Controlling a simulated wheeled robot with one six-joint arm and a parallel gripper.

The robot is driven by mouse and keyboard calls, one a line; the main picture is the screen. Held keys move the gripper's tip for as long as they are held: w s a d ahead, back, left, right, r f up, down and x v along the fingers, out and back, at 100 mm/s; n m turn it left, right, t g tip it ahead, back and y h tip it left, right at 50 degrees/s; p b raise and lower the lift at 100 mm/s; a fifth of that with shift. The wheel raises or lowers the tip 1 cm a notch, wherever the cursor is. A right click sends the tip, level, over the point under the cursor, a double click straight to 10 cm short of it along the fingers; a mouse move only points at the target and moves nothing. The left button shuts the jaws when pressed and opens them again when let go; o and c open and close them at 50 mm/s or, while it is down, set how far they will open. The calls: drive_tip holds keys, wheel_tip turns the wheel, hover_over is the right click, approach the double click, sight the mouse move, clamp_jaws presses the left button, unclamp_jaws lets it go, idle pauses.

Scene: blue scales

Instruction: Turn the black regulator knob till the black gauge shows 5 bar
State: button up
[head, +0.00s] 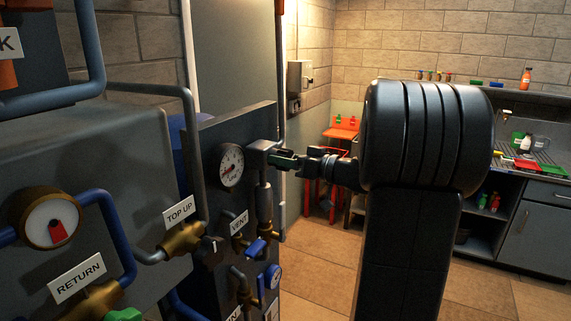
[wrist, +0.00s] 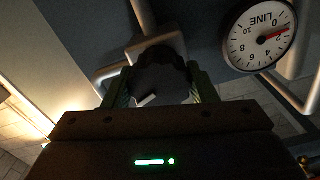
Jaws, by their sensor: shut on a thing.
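The black-rimmed LINE gauge (head: 231,167) is on the dark panel left of my gripper (head: 284,161). In the wrist view the gauge (wrist: 260,36) is at the upper right, and its red needle points near the low end, around 0 to 2. The black regulator knob (wrist: 160,82) is in the middle of the wrist view, with a white mark near its lower edge. My gripper's green-padded fingers (wrist: 160,90) are on either side of the knob, shut on it. In the head view the knob is mostly hidden by the gripper.
Grey pipes run around the knob. A brass gauge (head: 50,220) and a TOP UP valve (head: 181,239) are at the left. Open floor and a sink bench lie to the right.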

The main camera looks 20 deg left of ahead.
drive_tip(key=shift+m, duration=0.3)
drive_tip(key=o, duration=1)
drive_tip(key=d+b, duration=0.1)
drive_tip(key=d, duration=0.3)
drive_tip(key=d+b, duration=0.2)
drive_tip(key=d, duration=0.3)
drive_tip(key=s+d+b, duration=0.1)
drive_tip(key=d+b, duration=0.1)
drive_tip(key=d, duration=0.3)
drive_tip(key=shift+a, duration=0.1)
